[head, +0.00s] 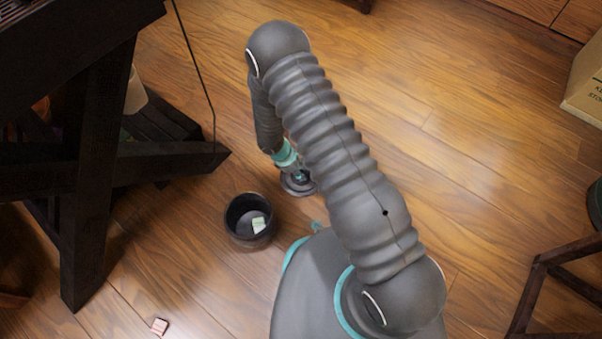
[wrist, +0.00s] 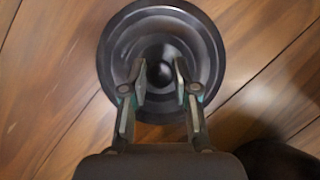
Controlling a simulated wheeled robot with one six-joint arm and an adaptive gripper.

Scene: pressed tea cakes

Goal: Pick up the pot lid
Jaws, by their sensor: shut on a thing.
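The pot lid (wrist: 163,23) is a round dark disc with a raised rim and a black knob at its centre. It fills the upper middle of the wrist view, over wood floor. In the head view the lid (head: 299,190) shows below the end of my arm, partly hidden by it. My gripper (wrist: 160,82) has its two fingers on either side of the knob and is shut on it. In the head view my gripper (head: 298,176) is small and partly covered by the arm. I cannot tell whether the lid touches the floor.
A dark round pot (head: 238,232) with a pale green item inside stands left of the lid. A dark wooden table (head: 85,170) stands at left. A cardboard box (head: 585,85) is at right. Floor beyond my arm is clear.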

